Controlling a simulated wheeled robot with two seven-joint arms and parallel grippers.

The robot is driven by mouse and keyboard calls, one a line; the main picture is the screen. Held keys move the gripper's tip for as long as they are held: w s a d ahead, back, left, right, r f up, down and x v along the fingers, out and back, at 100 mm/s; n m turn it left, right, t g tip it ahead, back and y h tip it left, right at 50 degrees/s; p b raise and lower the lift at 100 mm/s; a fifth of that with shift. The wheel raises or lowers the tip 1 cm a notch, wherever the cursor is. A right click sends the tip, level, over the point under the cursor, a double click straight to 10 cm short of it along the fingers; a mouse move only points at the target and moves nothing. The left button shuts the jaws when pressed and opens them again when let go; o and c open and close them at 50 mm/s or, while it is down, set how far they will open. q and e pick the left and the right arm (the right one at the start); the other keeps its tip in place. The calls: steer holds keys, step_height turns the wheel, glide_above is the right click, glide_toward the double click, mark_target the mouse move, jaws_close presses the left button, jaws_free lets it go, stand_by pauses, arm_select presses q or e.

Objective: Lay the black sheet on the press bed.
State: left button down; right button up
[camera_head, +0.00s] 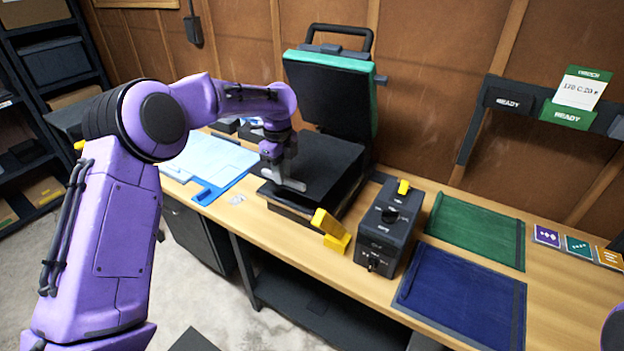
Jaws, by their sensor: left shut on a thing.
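The press stands open on the bench, its lid (330,95) with a green edge and dark pad tilted up at the back. A black sheet (325,160) lies over the press bed (345,205) and covers most of it. My left gripper (285,182) is at the sheet's front left edge, shut on the sheet. The dark sheet and dark bed blend, so I cannot tell whether the sheet lies fully flat. My right gripper is out of view.
Green (476,230) and blue (462,297) mats lie further right. A light blue board (207,160) lies left. Wall signs (575,98) hang at right.

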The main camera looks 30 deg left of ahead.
arm_select(q)
step_height(320, 180, down, 9)
steer(key=s+p, duration=0.1)
steer(key=p, duration=0.1)
steer(key=shift+s, duration=0.25)
steer(key=c, duration=1.3)
jaws_free()
steer(key=shift+d+f, duration=0.1)
steer(key=shift+f, duration=0.1)
steer(key=shift+c, duration=0.2)
steer(key=shift+o, duration=1.2)
steer(key=shift+w+f, duration=0.1)
steer(key=shift+w, duration=0.1)
step_height(320, 180, up, 12)
steer(key=b, duration=0.2)
steer(key=shift+s+f+b, duration=0.1)
steer(key=shift+b, duration=0.25)
steer(key=shift+r, duration=0.45)
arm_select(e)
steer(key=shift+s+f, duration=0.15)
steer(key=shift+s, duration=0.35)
